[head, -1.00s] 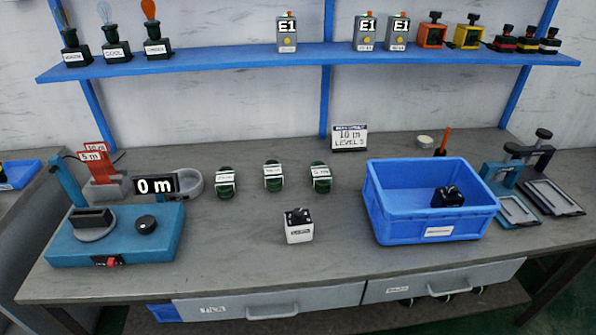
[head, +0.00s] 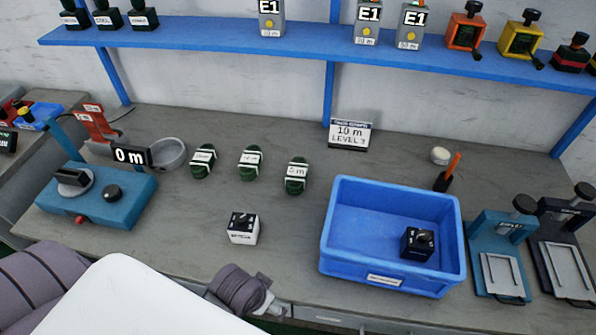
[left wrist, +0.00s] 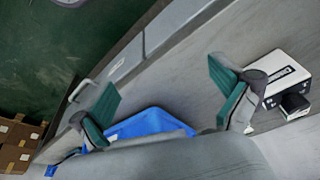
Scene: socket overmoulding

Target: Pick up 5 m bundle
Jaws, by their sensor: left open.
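Three dark green bundles with white labels lie in a row on the grey worktop in the head view: the left one (head: 203,161), the middle one (head: 250,162) and the right one (head: 297,175). The right one's label appears to read 5 m, but the print is small. My left arm enters from the lower left in the head view, its wrist near the front table edge, short of the bundles. In the left wrist view my left gripper (left wrist: 163,88) is open, its teal fingers wide apart with nothing held. No bundle shows there. My right gripper is not in view.
A white-and-black block (head: 243,229) stands in front of the bundles. A blue bin (head: 340,255) with a black item is to the right. A blue device (head: 125,200) and a grey round dish (head: 168,153) are left. A 10 m sign (head: 350,133) stands behind.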

